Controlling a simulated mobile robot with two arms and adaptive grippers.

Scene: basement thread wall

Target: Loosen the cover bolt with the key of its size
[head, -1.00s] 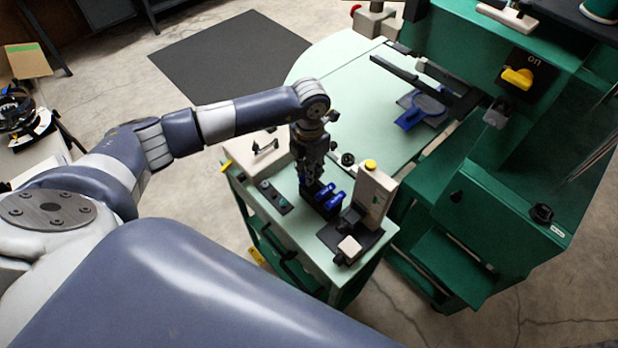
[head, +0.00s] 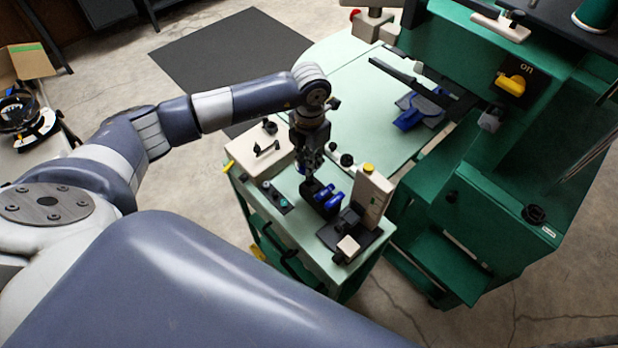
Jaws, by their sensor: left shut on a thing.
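My left gripper (head: 311,165) points down over the pale green cart top. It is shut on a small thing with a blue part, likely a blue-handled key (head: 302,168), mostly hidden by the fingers. Just below and right of it, a black holder (head: 311,190) bears more blue-handled keys (head: 333,198). A beige box (head: 258,150) with a black handle and a dark knob stands left of the gripper. I cannot make out which part is the cover bolt. My right gripper is not in view.
A beige upright block (head: 373,195) with a yellow top stands right of the keys. A small dark tray (head: 278,198) lies left of them. The green machine (head: 480,190) with a yellow switch (head: 510,84) rises at the right. The pale table (head: 365,95) behind has free room.

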